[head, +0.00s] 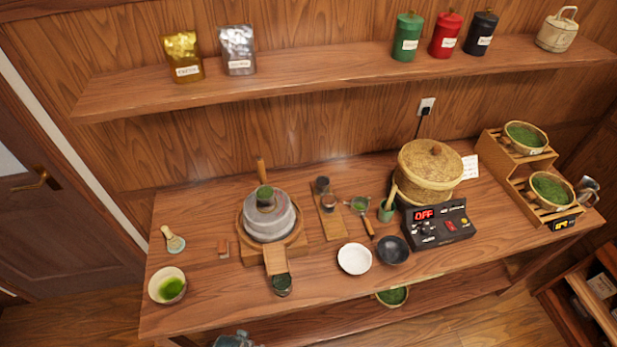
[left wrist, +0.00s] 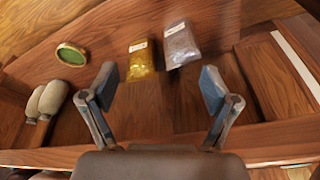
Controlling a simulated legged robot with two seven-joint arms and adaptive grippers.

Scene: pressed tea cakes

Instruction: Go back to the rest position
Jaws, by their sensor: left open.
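My left gripper (left wrist: 158,88) is open and empty in the left wrist view, its two fingers spread apart. Beyond the fingertips lie a gold pouch (left wrist: 142,60) and a silver pouch (left wrist: 180,46) on a wooden surface, apart from the fingers. In the head view a small grey-blue part shows at the bottom edge; I cannot tell which part of an arm it is. My right gripper is in neither view.
The wooden table (head: 200,315) holds a stone mill (head: 268,222), a white dish (head: 354,259), a bowl with green tea (head: 168,286) and a steamer (head: 428,172) by a control box (head: 440,226). A shelf (head: 320,72) runs above. A green-filled bowl (head: 392,297) sits below the tabletop.

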